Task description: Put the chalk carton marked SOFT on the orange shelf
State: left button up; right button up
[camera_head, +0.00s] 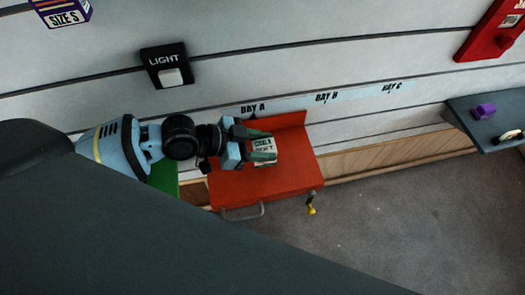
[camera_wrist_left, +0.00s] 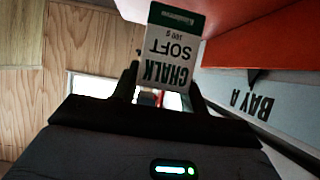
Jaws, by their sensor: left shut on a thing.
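The chalk carton (camera_head: 265,151), white and green and marked SOFT, is in my left gripper (camera_head: 262,145) in the head view. The left wrist view shows the carton (camera_wrist_left: 174,45) with its CHALK SOFT face upside down, between the two dark fingers of the left gripper (camera_wrist_left: 163,88). The orange shelf (camera_head: 295,176) lies beneath the carton in the head view, and part of an orange surface shows in the wrist view. Whether the carton's bottom touches the shelf, I cannot tell. My right gripper is not in view.
Labels BAY A (camera_head: 253,109), BAY B and BAY C run along the wall. A light switch (camera_head: 168,68) is above left. A yellow-tipped item (camera_head: 311,205) hangs at the shelf's front. A grey shelf (camera_head: 500,112) at right holds a purple block (camera_head: 484,111). The orange shelf's right part is clear.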

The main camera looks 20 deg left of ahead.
pick_arm(q)
jog(key=shift+f, duration=1.7)
jog(key=shift+b, duration=0.3)
jog(key=shift+f, duration=0.2)
jog(key=o, duration=1)
jog(key=shift+o, duration=0.2)
